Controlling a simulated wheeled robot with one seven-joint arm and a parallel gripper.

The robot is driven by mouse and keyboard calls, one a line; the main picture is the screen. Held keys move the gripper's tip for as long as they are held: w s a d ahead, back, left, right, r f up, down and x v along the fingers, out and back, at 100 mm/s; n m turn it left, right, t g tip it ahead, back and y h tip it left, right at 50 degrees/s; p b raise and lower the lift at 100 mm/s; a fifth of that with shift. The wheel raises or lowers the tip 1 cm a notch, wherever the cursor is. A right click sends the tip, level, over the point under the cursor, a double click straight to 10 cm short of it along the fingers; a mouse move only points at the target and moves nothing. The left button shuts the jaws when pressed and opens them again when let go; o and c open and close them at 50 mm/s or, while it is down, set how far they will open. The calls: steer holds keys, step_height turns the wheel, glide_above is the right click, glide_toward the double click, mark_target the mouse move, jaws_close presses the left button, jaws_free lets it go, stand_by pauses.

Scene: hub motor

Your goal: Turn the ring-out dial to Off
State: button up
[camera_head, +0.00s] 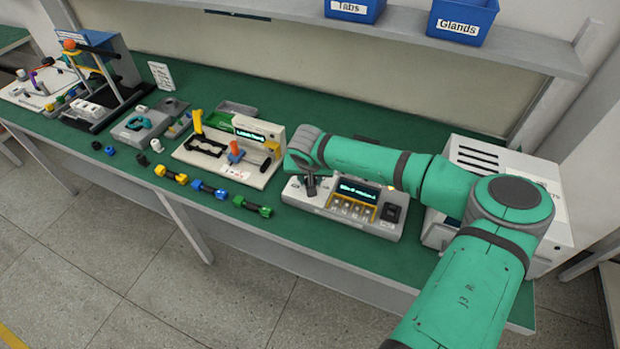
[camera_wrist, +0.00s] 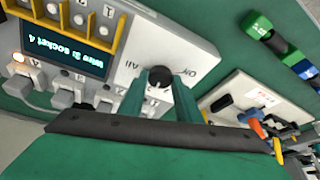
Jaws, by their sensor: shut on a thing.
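The ring-out dial (camera_wrist: 160,79) is a small black knob on a pale panel in the wrist view. "Off" is printed to its upper right and "All" to its left. My gripper (camera_wrist: 161,86) is shut on the dial, one green finger on each side. In the head view, my gripper (camera_head: 311,187) is at the left end of the grey test box (camera_head: 350,214), and the dial there is mostly hidden. The display (camera_wrist: 80,46) is lit and appears to read "Wire 3: socket 4". I cannot tell exactly which mark the dial points to.
Several sockets in a yellow frame (camera_wrist: 122,22) sit beside the display. A lamp (camera_wrist: 18,57) glows at the box's edge. A white fixture (camera_head: 222,160) stands left of the box, with yellow, blue and green connectors (camera_head: 252,206) in front. A white cabinet (camera_head: 505,160) stands right.

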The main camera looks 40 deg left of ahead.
steer(key=shift+w+n+g+y, duration=0.1)
steer(key=shift+n+g+y, duration=0.3)
steer(key=shift+n, duration=0.9)
steer(key=shift+w+d+f+n+g+y, duration=0.1)
steer(key=shift+d+n+g+y, duration=0.1)
steer(key=shift+n, duration=0.5)
steer(key=shift+d+n+g+y, duration=0.1)
steer(key=shift+n+g, duration=0.1)
steer(key=shift+n, duration=0.5)
steer(key=n+g, duration=0.1)
steer(key=n, duration=0.2)
steer(key=n+g, duration=0.1)
steer(key=n, duration=0.2)
steer(key=shift+w+y, duration=0.15)
steer(key=shift+y, duration=0.15)
steer(key=n+g, duration=0.1)
steer(key=n, duration=0.1)
steer(key=n+g, duration=0.1)
steer(key=n, duration=0.3)
steer(key=shift+w+a+n+g, duration=0.2)
steer(key=shift+w+n+g, duration=0.05)
steer(key=shift+n+g, duration=0.15)
steer(key=n+h, duration=0.1)
steer(key=n, duration=0.1)
steer(key=n+g+h, duration=0.1)
steer(key=n, duration=0.1)
steer(key=shift+w+a+n, duration=0.1)
steer(key=shift+w+n, duration=0.05)
steer(key=shift+n, duration=0.25)
